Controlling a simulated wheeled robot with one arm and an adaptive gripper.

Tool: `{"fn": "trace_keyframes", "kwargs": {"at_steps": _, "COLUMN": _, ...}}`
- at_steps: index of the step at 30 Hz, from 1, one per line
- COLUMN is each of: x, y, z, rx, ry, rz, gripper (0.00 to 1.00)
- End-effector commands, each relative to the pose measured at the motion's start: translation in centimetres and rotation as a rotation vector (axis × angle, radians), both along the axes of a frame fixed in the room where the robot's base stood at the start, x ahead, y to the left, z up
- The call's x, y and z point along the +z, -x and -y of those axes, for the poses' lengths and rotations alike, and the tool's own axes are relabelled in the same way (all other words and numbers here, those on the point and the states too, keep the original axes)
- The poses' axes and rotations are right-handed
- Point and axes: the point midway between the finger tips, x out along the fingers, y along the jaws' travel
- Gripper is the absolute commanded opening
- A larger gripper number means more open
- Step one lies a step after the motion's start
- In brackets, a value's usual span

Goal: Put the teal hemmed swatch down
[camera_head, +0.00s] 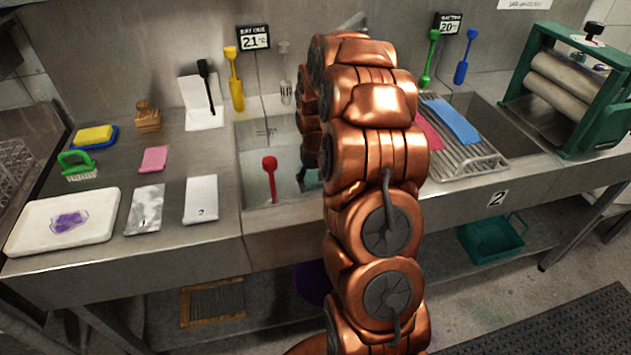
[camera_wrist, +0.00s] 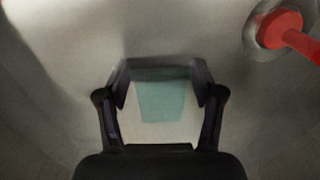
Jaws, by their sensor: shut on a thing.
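The teal swatch (camera_wrist: 160,101) shows between the fingers of my gripper (camera_wrist: 161,76) in the wrist view, over a pale grey metal surface. My gripper is shut on it. In the head view a small teal part of the swatch (camera_head: 311,180) shows beside my copper arm, low in the left sink basin (camera_head: 250,190). The arm hides most of the swatch and gripper there. I cannot tell whether the swatch touches the basin floor.
A red-handled tool (camera_head: 270,178) stands in the basin and shows at the upper right of the wrist view (camera_wrist: 288,28). A pink swatch (camera_head: 154,159), two labelled packets and a white tray (camera_head: 30,226) lie left. A drying rack (camera_head: 470,160) holds a blue swatch (camera_head: 452,121).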

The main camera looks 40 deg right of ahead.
Motion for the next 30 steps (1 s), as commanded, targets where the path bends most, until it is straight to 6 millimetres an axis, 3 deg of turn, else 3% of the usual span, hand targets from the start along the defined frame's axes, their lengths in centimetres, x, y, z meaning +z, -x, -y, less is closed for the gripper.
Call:
{"fn": "trace_keyframes", "kwargs": {"at_steps": 4, "x": -0.4, "y": 0.0, "z": 0.0, "rx": 0.000, "ry": 0.000, "rz": -0.001, "gripper": 0.37}}
{"fn": "trace_keyframes", "kwargs": {"at_steps": 5, "x": -0.3, "y": 0.0, "z": 0.0, "rx": 0.000, "ry": 0.000, "rz": 0.000, "gripper": 0.70}}
{"fn": "trace_keyframes", "kwargs": {"at_steps": 11, "x": -0.3, "y": 0.0, "z": 0.0, "rx": 0.000, "ry": 0.000, "rz": -0.001, "gripper": 0.91}}
{"fn": "trace_keyframes", "kwargs": {"at_steps": 24, "x": 0.2, "y": 0.0, "z": 0.0, "rx": 0.000, "ry": 0.000, "rz": 0.001, "gripper": 0.92}}
{"fn": "trace_keyframes", "kwargs": {"at_steps": 30, "x": 2.9, "y": -0.1, "z": 0.0, "rx": 0.000, "ry": 0.001, "rz": 0.003, "gripper": 0.92}}
